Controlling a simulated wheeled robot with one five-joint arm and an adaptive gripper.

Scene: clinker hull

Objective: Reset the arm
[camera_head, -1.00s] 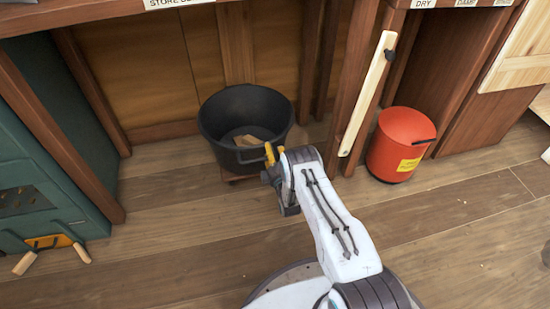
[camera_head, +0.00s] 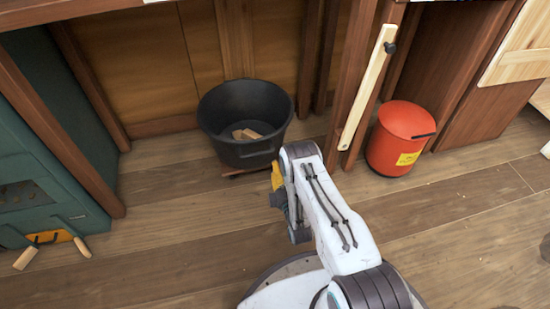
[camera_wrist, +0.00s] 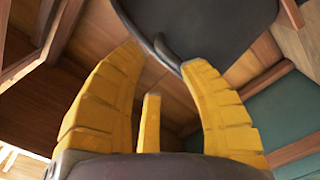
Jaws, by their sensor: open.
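My gripper (camera_wrist: 160,62) has yellow fingers spread apart in the wrist view, with nothing between them. In the head view my gripper (camera_head: 278,175) shows only partly, as a bit of yellow beside the white arm. The arm is bent and its upper link hides most of the gripper. The gripper is just in front of and below the right part of a black bucket (camera_head: 230,145). The bucket also fills the top of the wrist view (camera_wrist: 215,40), with its rim lug near the fingertips. I cannot tell whether they touch.
Wooden pieces (camera_head: 244,134) lie in the bucket, which stands under a wooden bench. A red bin (camera_head: 392,150) stands to the right, beside a post with a pale wooden strip (camera_head: 366,88). A green cabinet (camera_head: 50,160) is at the left. The plank floor in front is mostly clear.

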